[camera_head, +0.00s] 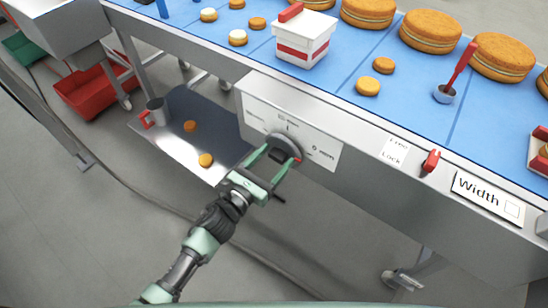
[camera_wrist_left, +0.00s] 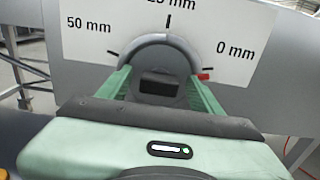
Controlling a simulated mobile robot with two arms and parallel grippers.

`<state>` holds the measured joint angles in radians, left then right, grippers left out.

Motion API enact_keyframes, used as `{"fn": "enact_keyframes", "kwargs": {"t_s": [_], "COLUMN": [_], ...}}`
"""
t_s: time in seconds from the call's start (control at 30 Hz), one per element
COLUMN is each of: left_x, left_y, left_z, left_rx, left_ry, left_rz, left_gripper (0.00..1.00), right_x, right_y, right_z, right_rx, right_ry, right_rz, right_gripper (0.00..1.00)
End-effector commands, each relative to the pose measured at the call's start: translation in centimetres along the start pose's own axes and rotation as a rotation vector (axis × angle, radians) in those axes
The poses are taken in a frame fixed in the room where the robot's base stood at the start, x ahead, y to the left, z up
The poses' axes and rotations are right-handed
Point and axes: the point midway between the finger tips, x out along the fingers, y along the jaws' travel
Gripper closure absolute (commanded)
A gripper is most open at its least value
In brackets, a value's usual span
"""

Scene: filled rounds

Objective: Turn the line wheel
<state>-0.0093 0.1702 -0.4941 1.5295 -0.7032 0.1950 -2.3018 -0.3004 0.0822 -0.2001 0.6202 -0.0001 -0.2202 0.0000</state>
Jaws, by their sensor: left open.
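The line wheel, a round grey dial (camera_head: 287,141), sits on a white panel on the conveyor's side; it also shows in the left wrist view (camera_wrist_left: 167,46). The panel reads 50 mm at left, 25 mm at top and 0 mm at right. A red pointer (camera_wrist_left: 205,76) shows at the wheel's right, a little below the 0 mm label. My left gripper (camera_head: 276,152) is open, with one green finger on either side of the wheel in the left wrist view (camera_wrist_left: 160,84). Contact with the rim cannot be told. The wheel's lower part is hidden. My right gripper is not in view.
A blue conveyor belt (camera_head: 350,83) carries round cakes and a red-and-white box (camera_head: 302,42). A red lever (camera_head: 431,161) by a Free/Lock label and a Width sign (camera_head: 487,193) are to the right. A metal tray (camera_head: 215,120) lies below left; the floor in front is open.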

Motion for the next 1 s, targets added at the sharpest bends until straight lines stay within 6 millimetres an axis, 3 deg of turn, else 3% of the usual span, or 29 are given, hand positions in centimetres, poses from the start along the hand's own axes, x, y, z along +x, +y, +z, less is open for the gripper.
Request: {"fn": "enact_keyframes", "kwargs": {"t_s": [0.1,0.3,0.33,0.67,1.0], "left_x": [-0.01,-0.03,-0.03,-0.04,-0.02], "left_y": [0.01,0.01,0.01,0.05,0.19], "left_z": [-0.01,-0.01,-0.01,-0.03,-0.06], "left_rx": [0.0,0.0,0.0,-0.051,-0.29], "left_ry": [0.0,0.0,0.0,0.0,0.0], "left_rz": [0.0,0.0,0.0,0.0,0.0], "left_gripper": [0.37,0.93,0.97,0.97,0.97], "right_x": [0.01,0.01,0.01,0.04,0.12], "right_y": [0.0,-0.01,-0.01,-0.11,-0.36], "right_z": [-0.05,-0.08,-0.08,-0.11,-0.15], "right_rx": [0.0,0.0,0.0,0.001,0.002], "right_ry": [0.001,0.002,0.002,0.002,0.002], "right_rz": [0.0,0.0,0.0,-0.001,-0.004], "right_gripper": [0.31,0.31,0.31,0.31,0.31]}}
